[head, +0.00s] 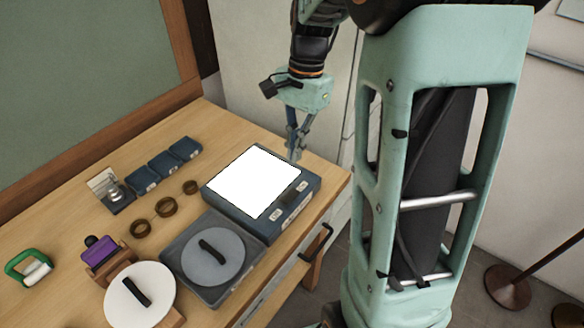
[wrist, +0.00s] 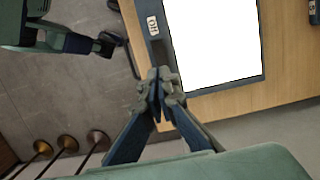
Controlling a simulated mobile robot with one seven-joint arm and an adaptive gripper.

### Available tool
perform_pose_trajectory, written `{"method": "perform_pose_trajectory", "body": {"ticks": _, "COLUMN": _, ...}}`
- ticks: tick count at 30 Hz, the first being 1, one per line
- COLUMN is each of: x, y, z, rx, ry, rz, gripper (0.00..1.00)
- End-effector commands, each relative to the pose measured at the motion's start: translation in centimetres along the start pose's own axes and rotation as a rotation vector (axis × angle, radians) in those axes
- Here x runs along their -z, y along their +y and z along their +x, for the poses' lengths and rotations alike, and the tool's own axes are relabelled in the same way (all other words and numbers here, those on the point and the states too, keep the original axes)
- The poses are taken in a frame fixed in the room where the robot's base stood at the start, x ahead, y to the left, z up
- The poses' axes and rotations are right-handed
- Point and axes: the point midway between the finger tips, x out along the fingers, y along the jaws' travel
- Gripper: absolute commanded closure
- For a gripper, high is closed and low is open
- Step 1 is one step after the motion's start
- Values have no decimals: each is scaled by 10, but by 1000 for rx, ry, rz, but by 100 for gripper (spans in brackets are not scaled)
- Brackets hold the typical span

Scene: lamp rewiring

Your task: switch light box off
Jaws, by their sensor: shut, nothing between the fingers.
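The light box (head: 268,230) stands near the table's front edge in the head view. Its panel (head: 252,181) glows plain white. Its front strip carries two pale labels, one nearer (head: 275,214) and one farther (head: 303,186), with a dark slot between them. In the wrist view the light box (wrist: 215,40) shows its bright panel and one label (wrist: 153,26) that seems to read "Off". My gripper (head: 295,157) is shut and empty, pointing down by the box's far right corner. Its closed fingertips (wrist: 160,76) appear beside the box's corner in the wrist view. Whether they touch it I cannot tell.
A grey tray (head: 180,258) with a round grey disc sits against the box's near side. A white disc (head: 140,298), a purple item (head: 99,251), several brown rings (head: 166,207) and blue trays (head: 162,164) lie to the left.

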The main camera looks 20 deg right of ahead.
Motion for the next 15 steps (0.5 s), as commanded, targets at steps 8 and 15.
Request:
{"method": "perform_pose_trajectory", "body": {"ticks": 8, "x": 0, "y": 0, "z": -25, "rx": 0, "ry": -1, "rz": 0, "gripper": 100}}
{"method": "perform_pose_trajectory", "body": {"ticks": 15, "x": 0, "y": 0, "z": -26, "rx": 0, "ry": -1, "rz": 1, "gripper": 100}}
